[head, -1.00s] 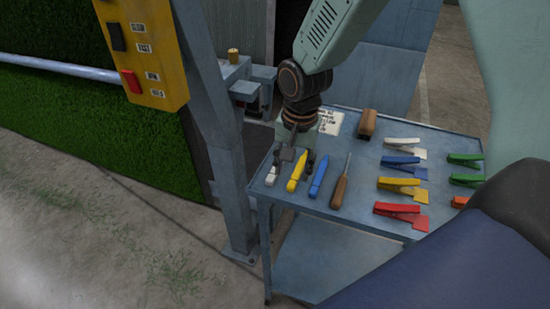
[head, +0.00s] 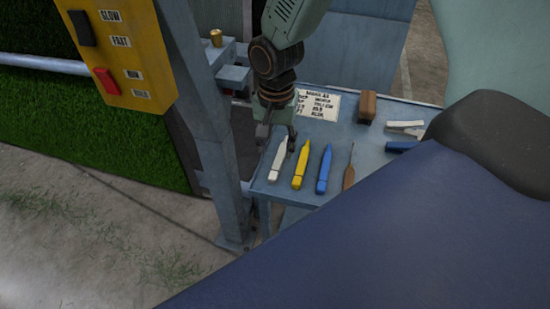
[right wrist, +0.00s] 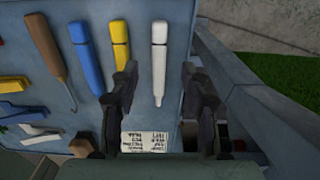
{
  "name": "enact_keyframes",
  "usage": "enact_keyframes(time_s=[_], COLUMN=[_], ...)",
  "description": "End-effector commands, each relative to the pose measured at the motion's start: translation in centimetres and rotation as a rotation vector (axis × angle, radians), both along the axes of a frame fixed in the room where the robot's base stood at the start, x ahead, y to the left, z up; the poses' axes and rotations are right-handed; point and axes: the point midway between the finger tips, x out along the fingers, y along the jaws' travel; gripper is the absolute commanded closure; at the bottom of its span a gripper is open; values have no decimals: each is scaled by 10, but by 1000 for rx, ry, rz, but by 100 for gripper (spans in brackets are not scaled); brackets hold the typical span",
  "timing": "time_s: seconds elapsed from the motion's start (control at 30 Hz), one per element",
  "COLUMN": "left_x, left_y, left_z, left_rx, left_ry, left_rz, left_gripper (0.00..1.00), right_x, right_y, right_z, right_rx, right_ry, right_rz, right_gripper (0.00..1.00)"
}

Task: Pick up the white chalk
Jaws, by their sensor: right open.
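The white chalk (head: 279,161) lies on the blue-grey table (head: 270,190), leftmost in a row of sticks in the head view. In the right wrist view the white chalk (right wrist: 159,62) lies ahead of and between the spread fingers. My right gripper (head: 278,140) is open and empty, at the far end of the chalk; its fingers also frame the right wrist view (right wrist: 157,80). I cannot tell its exact height above the table. My left gripper is not in view.
Beside the chalk lie a yellow stick (head: 301,166), a blue stick (head: 324,169) and an awl with a wooden handle (head: 349,177). A label card (head: 318,104) and a brown block (head: 367,107) are behind. A metal post (head: 215,150) stands left of the table.

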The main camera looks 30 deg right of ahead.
Motion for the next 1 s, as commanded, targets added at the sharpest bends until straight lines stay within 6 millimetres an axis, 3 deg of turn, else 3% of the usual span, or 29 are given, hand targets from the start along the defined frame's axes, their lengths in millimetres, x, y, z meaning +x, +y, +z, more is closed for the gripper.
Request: enact_keyframes(time_s=[0.4, 0.7, 1.0], left_x=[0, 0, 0], left_y=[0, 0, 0], left_z=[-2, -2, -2], left_rx=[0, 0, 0], left_ry=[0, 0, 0], left_rz=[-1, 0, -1], left_gripper=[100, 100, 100], right_x=[5, 9, 9], right_y=[-3, -4, -4], right_z=[-53, -56, -56], right_rx=[0, 1, 0], right_ry=[1, -2, -1], right_rz=[0, 0, 0], right_gripper=[54, 54, 79])
